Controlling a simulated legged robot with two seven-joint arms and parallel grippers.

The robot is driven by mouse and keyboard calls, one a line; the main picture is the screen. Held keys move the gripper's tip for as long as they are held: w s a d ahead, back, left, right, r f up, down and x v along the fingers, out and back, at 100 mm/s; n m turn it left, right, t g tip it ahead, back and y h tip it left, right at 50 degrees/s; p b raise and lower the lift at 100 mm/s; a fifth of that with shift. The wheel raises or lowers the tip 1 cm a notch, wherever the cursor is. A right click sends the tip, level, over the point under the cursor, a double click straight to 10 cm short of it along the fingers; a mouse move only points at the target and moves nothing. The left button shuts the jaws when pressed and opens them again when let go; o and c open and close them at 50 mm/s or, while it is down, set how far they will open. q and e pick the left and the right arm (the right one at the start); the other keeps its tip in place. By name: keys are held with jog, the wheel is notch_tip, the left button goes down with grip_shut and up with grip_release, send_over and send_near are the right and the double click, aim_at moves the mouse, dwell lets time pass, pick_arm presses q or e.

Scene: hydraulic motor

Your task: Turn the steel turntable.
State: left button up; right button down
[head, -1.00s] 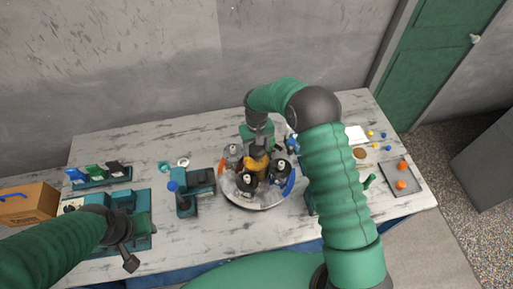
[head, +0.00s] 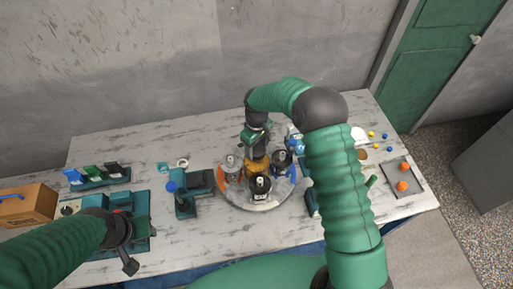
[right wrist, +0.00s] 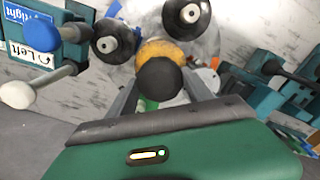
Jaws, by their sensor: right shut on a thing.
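The steel turntable (head: 284,196) is a round, shiny plate in the middle of the table. Several spray cans stand on it, among them a black one (head: 260,187) at the front and a grey one (head: 231,167) at the left. A yellow centre piece (head: 256,168) with a dark round top (right wrist: 160,79) rises among them. My right gripper (right wrist: 160,92) reaches down from above and is shut on this centre piece, one finger on each side of the dark top. My left gripper (head: 130,262) hangs over the left front of the table; its jaws are unclear.
A teal device (head: 185,199) with a blue-topped lever stands close left of the turntable. A cardboard box (head: 27,205) sits far left. A dark tray (head: 403,178) with orange pieces lies at the right. Bare marble shows at the back left.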

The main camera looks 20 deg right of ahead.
jog(key=shift+w+r+n, duration=0.2)
jog(key=shift+n, duration=0.3)
dwell(0.4)
jog(key=c, duration=0.6)
grip_release()
jog(key=shift+c, duration=0.2)
jog(key=shift+o, duration=1.1)
jog(key=shift+s+f, duration=0.1)
jog(key=shift+f, duration=0.05)
notch_tip(320, 180, up, 17)
jog(key=b, duration=0.3)
jog(key=shift+b, duration=0.3)
